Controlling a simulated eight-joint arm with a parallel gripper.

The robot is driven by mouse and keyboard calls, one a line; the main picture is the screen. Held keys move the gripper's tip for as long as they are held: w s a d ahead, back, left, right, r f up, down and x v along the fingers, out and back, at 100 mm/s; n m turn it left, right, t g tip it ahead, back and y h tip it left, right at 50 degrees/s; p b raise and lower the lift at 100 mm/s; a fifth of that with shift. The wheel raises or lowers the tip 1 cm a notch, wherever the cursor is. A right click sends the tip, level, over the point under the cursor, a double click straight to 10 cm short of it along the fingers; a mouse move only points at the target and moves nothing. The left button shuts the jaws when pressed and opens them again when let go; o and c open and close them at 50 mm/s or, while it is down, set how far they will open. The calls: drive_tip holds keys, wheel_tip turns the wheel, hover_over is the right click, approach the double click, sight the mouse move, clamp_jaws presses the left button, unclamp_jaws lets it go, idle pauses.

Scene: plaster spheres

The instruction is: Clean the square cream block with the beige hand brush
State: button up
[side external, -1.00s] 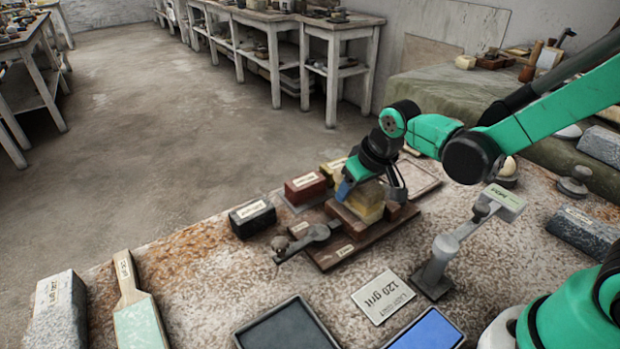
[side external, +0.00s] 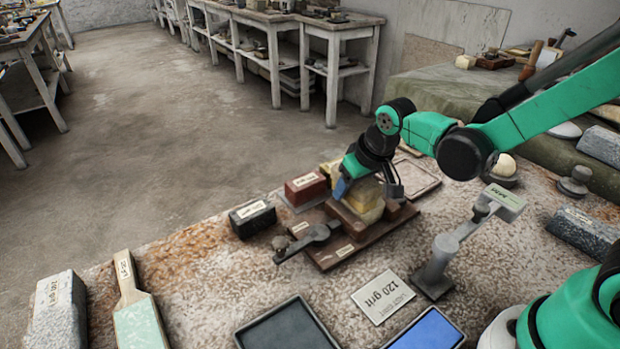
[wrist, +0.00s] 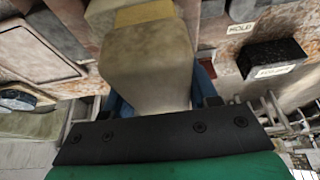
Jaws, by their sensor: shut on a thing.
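My gripper (side external: 362,188) is low over a brown wooden board (side external: 335,258). In the wrist view its blue fingers (wrist: 160,95) are shut on the beige hand brush (wrist: 150,70), which fills the gap between them. A yellowish strip, seemingly its bristles, shows at the far end. The square cream block (side external: 370,212) sits on the board between brown wooden stops, directly under the gripper. The brush seems to be on or just above it; the contact is hidden.
A grey lever clamp (side external: 312,238) is on the board's left. A dark block (side external: 252,217) and a red block (side external: 305,187) stand behind. A grey stand (side external: 440,262), a 120 grit card (side external: 383,296), a dark tray (side external: 287,327) and a blue tray (side external: 428,332) are in front.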

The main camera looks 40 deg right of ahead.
drive_tip(key=shift+w, duration=1.1)
drive_tip(key=shift+s+f, duration=0.1)
drive_tip(key=shift+s, duration=2.15)
drive_tip(key=shift+w, duration=2.25)
